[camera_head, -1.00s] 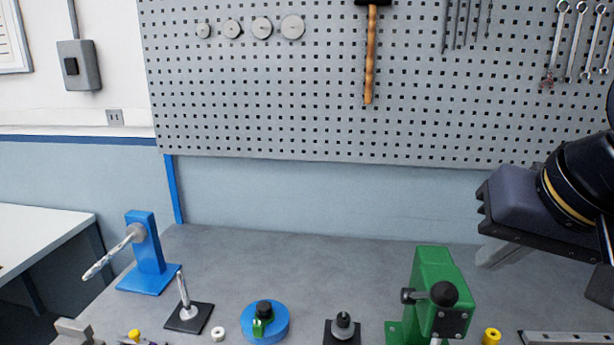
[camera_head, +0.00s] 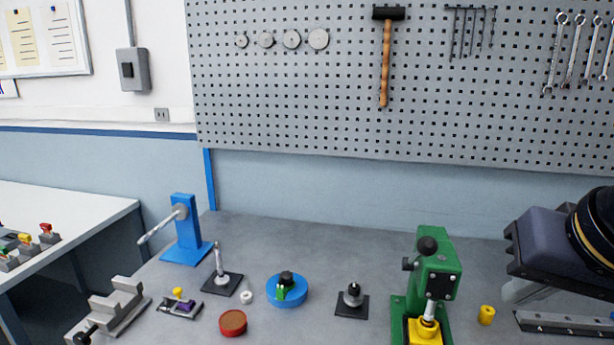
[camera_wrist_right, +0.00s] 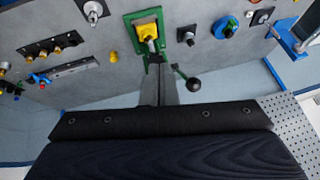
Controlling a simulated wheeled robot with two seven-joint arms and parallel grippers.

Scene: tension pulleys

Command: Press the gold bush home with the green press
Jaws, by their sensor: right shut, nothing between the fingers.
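The green press (camera_head: 436,262) stands at the right of the bench in the head view. Its black-knobbed lever (camera_head: 427,245) is up by the head, and its silver ram (camera_head: 430,312) points down at a yellow block (camera_head: 425,334) on the base. The press also shows in the wrist view (camera_wrist_right: 132,30). I cannot make out a gold bush apart from the yellow block. My left gripper is out of view.
A yellow cylinder (camera_head: 486,315) stands right of the press, near a grey rail (camera_head: 565,324). Left of the press are a black-based post (camera_head: 352,298), a blue round fixture (camera_head: 287,291), a red-brown disc (camera_head: 233,322) and a blue stand (camera_head: 185,235). The back bench strip is clear.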

